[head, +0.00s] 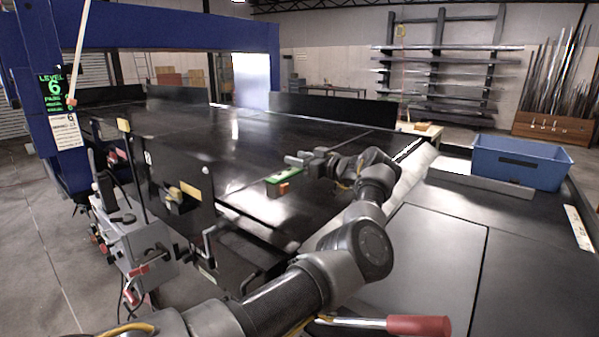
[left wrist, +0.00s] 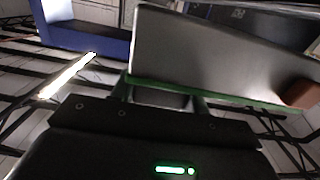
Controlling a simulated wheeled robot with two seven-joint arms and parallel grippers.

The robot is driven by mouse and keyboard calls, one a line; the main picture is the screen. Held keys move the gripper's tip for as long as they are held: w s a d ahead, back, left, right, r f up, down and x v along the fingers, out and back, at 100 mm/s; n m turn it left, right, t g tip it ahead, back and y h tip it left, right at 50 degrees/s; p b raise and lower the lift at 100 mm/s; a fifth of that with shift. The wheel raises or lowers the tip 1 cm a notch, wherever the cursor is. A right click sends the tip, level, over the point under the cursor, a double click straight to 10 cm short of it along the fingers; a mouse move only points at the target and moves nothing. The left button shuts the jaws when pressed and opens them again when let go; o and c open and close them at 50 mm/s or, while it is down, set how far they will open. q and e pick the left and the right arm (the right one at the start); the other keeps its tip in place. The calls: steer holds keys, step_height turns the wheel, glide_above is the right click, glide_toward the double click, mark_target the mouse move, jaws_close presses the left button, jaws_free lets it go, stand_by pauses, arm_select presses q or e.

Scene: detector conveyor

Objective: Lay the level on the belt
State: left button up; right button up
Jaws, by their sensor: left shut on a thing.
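The level (head: 283,174) is a small green piece with an orange-brown block at one end. It is over the black belt (head: 300,208) in the head view. I cannot tell whether it touches the belt. My left gripper (head: 299,167) is shut on it, its arm reaching in from the lower left. In the left wrist view, the level (left wrist: 225,92) shows as a green edge along a large grey face, with the brown block at the right; the dark gripper body hides part of it. My right gripper is not in view.
A blue bin (head: 520,162) stands on the dark surface at the right. A blue frame (head: 190,32) arches over the belt's far side. A dark panel (head: 180,200) stands at the belt's near left. A red handle (head: 418,326) shows at the bottom. Much of the belt is clear.

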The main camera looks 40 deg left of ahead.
mark_target(300, 172)
arm_select(q)
step_height(300, 172, down, 3)
steer(key=shift+f+b, duration=0.1)
steer(key=shift+b, duration=0.7)
steer(key=shift+w, duration=0.2)
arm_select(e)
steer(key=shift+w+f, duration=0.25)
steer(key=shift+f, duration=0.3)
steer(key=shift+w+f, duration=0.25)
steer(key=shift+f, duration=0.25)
arm_select(q)
steer(key=shift+s, duration=0.2)
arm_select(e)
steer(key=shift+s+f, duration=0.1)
arm_select(q)
steer(key=shift+w+f, duration=0.1)
steer(key=shift+f, duration=0.4)
steer(key=o, duration=1.2)
steer(key=shift+c, duration=0.2)
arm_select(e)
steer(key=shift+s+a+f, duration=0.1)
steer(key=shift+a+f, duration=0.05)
